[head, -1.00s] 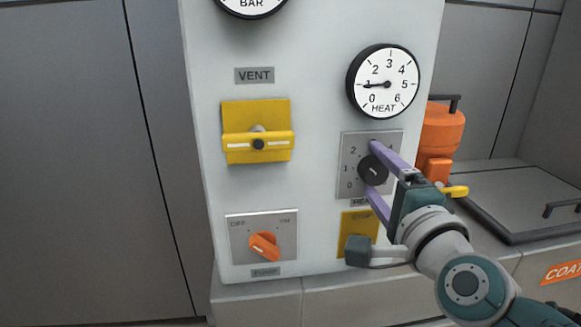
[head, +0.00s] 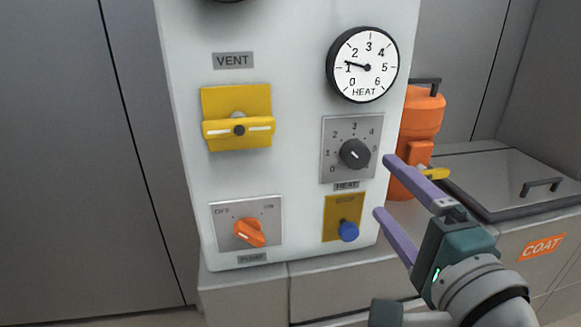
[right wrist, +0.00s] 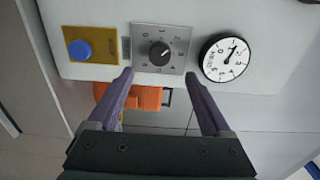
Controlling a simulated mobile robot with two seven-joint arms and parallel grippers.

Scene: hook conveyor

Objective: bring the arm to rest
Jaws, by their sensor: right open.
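My right gripper (head: 382,184) is open and empty, in front of the panel at its lower right. Its two purple fingers are apart and clear of the black HEAT knob (head: 355,154), which is up and left of them. In the right wrist view the open gripper (right wrist: 160,76) shows below the same knob (right wrist: 160,54), with nothing between the fingers. The HEAT gauge (head: 363,65) above the knob has its needle near 1; the gauge also shows in the right wrist view (right wrist: 227,57). My left gripper is not in view.
The white panel (head: 300,200) also bears a yellow VENT handle (head: 238,130), an orange PUMP switch (head: 249,232) and a blue STOP button (head: 348,231). An orange device (head: 424,112) stands behind at right, by a grey lidded unit (head: 510,175) labelled COAT.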

